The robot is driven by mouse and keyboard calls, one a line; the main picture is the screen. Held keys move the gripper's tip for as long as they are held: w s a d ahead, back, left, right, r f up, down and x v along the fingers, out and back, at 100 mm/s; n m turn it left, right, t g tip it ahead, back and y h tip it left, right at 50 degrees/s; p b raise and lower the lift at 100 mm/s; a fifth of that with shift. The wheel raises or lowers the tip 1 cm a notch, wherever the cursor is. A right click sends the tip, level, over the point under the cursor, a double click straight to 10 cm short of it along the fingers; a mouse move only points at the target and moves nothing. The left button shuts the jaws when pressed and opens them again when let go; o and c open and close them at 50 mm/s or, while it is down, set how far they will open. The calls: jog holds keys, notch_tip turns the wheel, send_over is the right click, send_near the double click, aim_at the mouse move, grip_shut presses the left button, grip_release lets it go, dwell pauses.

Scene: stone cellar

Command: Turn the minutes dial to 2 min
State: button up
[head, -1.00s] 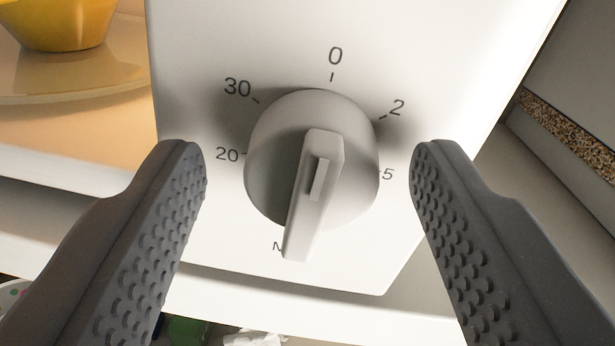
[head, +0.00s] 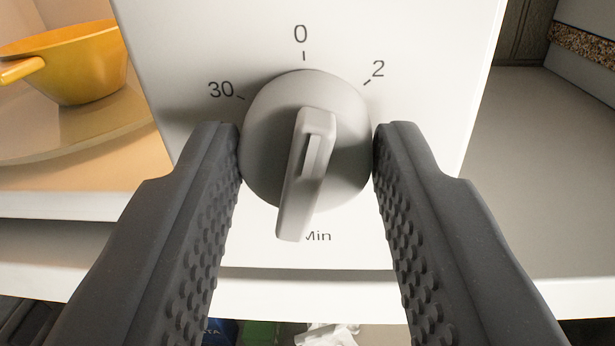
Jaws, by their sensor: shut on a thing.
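The minutes dial (head: 268,130) is a round grey knob with a raised bar across it, on a white panel (head: 420,60). The bar runs roughly up and down, leaning slightly, with its upper end a little below and right of the 0 mark. The marks 30, 0 and 2 (head: 377,70) show around the top, and "Min" shows below. The marks lower at the sides are hidden behind my fingers. My gripper (head: 306,138) is shut on the dial, one dark studded finger at its left side and one at its right.
A yellow bowl (head: 90,65) with a handle stands on a plate (head: 40,140) at the left. A white shelf edge (head: 300,290) runs below the panel. Partly seen items lie under it. Grey surface to the right of the panel is clear.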

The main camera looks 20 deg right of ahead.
jog(key=m, duration=0.4)
jog(key=shift+r, duration=0.1)
jog(key=shift+m+p, duration=0.4)
jog(key=shift+m, duration=1.2)
jog(key=o, duration=1)
jog(key=v, duration=0.4)
jog(key=b+v, duration=0.1)
jog(key=v, duration=0.4)
jog(key=f+v, duration=0.1)
jog(key=v, duration=0.3)
jog(key=shift+s+a+b, duration=0.25)
jog(key=shift+s+b, duration=0.05)
jog(key=shift+s, duration=0.05)
